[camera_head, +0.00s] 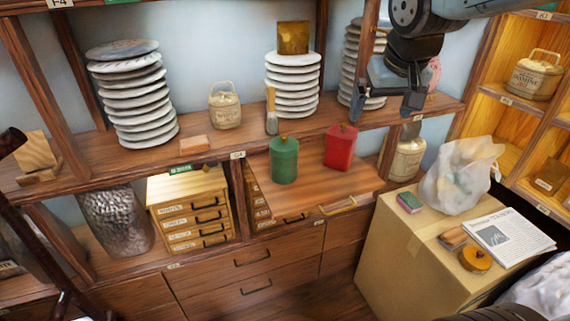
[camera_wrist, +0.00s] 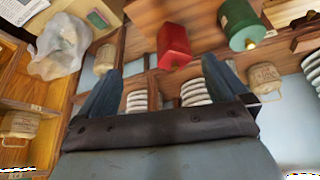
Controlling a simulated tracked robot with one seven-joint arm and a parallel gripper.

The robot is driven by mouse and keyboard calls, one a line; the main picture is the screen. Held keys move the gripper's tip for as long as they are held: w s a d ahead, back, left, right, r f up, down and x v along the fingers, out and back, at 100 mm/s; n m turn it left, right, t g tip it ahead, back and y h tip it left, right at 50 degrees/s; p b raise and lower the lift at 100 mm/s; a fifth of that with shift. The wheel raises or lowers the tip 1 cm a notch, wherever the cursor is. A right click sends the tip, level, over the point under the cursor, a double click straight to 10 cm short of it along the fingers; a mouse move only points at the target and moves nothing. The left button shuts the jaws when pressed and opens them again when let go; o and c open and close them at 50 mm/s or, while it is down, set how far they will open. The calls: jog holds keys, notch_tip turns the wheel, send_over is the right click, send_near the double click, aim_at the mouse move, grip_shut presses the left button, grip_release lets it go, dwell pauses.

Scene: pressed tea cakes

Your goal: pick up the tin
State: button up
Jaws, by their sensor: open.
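A green tin (camera_head: 284,160) with a small knob on its lid stands upright on the pull-out wooden board (camera_head: 310,192). A red tin (camera_head: 340,147), also with a small knob, stands upright to its right. Both show at the top of the wrist view, the red one (camera_wrist: 174,45) near the middle and the green one (camera_wrist: 240,22) to the right. My gripper (camera_head: 385,104) is open and empty, above and to the right of the red tin, in front of the shelf. In the wrist view its fingers (camera_wrist: 158,72) are apart with nothing gripped between them.
Stacks of pressed cakes (camera_head: 130,95) stand on the shelf behind, one topped by a gold block (camera_head: 293,38). A lidded pot (camera_head: 225,107) stands between stacks. A cardboard box (camera_head: 400,250) at right bears a plastic bag (camera_head: 460,178) and a newspaper (camera_head: 508,235).

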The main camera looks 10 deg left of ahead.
aim_at(285, 136)
jog(key=w+a+f+n+g+y, duration=0.1)
jog(key=a+f, duration=0.1)
jog(key=a, duration=0.7)
jog(key=w+a+f+n, duration=0.1)
jog(key=w+a+f, duration=0.1)
jog(key=a, duration=0.7)
jog(key=shift+n, duration=0.3)
jog(key=x, duration=0.8)
jog(key=shift+a+f, duration=0.1)
jog(key=shift+a, duration=0.15)
jog(key=shift+s+x, duration=0.15)
jog(key=shift+x, duration=1.25)
jog(key=shift+s+x, duration=0.15)
jog(key=shift+x, duration=1.2)
jog(key=shift+d+f, duration=0.15)
jog(key=shift+c, duration=0.4)
jog(key=c, duration=0.9)
